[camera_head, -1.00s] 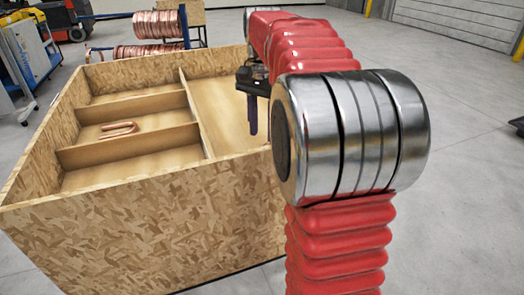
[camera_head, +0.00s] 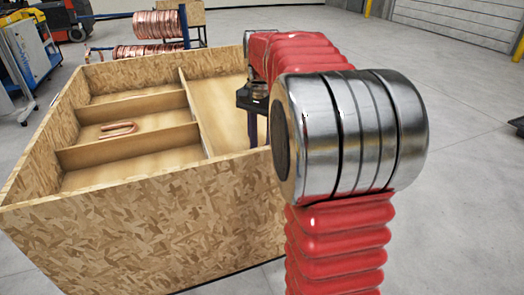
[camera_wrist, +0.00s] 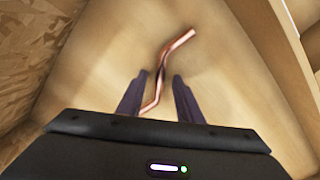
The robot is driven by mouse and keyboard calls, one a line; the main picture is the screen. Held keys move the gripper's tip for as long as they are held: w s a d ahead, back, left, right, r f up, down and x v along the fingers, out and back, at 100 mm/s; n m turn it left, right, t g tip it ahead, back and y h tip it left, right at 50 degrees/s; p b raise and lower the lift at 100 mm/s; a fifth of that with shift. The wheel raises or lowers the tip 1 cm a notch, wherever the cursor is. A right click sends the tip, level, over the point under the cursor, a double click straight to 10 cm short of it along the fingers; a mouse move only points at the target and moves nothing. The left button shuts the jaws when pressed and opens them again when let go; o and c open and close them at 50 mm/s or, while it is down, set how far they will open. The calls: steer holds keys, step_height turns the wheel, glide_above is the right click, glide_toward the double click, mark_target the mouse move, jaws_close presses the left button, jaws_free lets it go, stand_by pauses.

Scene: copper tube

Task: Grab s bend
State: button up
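The s bend is a thin copper tube (camera_wrist: 162,70) with bends near its ends, lying on a bare wooden floor in the wrist view. My gripper (camera_wrist: 160,76) is open, with its two dark fingers on either side of the tube in the picture. The tube runs through the gap between them, and I cannot tell how far below the fingertips it lies. In the head view my gripper (camera_head: 252,130) is over the large right compartment of the wooden crate (camera_head: 140,225). The s bend is hidden there by the arm and crate wall.
A copper U-shaped tube (camera_head: 118,128) lies in the middle left compartment. Thin wooden dividers (camera_head: 130,147) split the crate's left side. Crate walls rise close around my gripper in the wrist view. Copper coils (camera_head: 158,24) on a blue rack stand behind the crate.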

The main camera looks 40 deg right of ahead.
jaws_close()
steer(key=shift+r, duration=0.15)
stand_by(0.4)
step_height(320, 180, up, 10)
stand_by(0.4)
stand_by(0.4)
